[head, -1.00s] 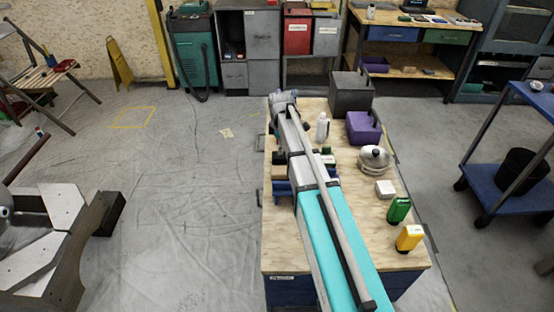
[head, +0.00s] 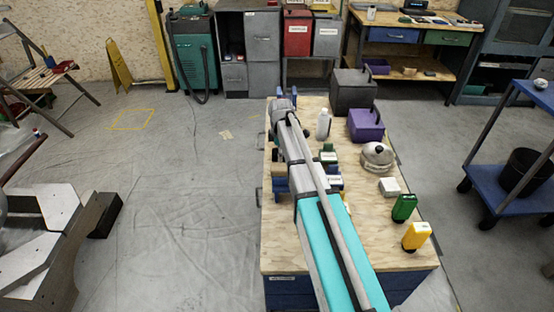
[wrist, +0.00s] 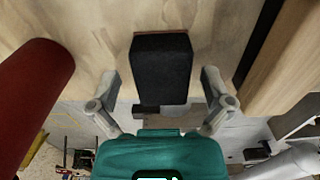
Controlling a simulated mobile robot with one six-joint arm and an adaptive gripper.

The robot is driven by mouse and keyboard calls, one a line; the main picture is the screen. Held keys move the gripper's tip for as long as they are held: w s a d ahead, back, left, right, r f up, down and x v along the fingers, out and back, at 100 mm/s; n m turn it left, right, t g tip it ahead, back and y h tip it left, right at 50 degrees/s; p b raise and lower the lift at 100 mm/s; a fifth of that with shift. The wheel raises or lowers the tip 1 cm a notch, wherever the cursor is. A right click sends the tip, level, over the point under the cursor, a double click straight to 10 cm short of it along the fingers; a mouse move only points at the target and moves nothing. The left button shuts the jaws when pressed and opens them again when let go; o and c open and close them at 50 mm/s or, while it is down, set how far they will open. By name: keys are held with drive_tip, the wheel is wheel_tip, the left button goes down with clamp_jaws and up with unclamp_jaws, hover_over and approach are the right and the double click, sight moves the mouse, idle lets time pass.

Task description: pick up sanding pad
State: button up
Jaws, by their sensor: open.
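The sanding pad appears to be the dark block with a thin brown far edge (wrist: 161,66) in the wrist view, on a pale wooden surface. My gripper (wrist: 160,84) is open, with one grey finger on each side of the block. Gaps show between the fingers and the block, and I see no contact. In the head view, my arm covers the left part of the workbench (head: 375,258); I cannot make out the pad or the fingertips there.
In the wrist view a red cylinder (wrist: 32,92) lies left and a wooden piece (wrist: 286,62) right. On the bench are a white bottle (head: 323,126), purple box (head: 365,127), lidded metal pot (head: 377,158), white box (head: 389,187), green container (head: 404,208) and yellow container (head: 416,236).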

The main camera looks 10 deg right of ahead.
drive_tip(key=shift+f, duration=0.15)
idle(0.5)
drive_tip(key=c, duration=1.1)
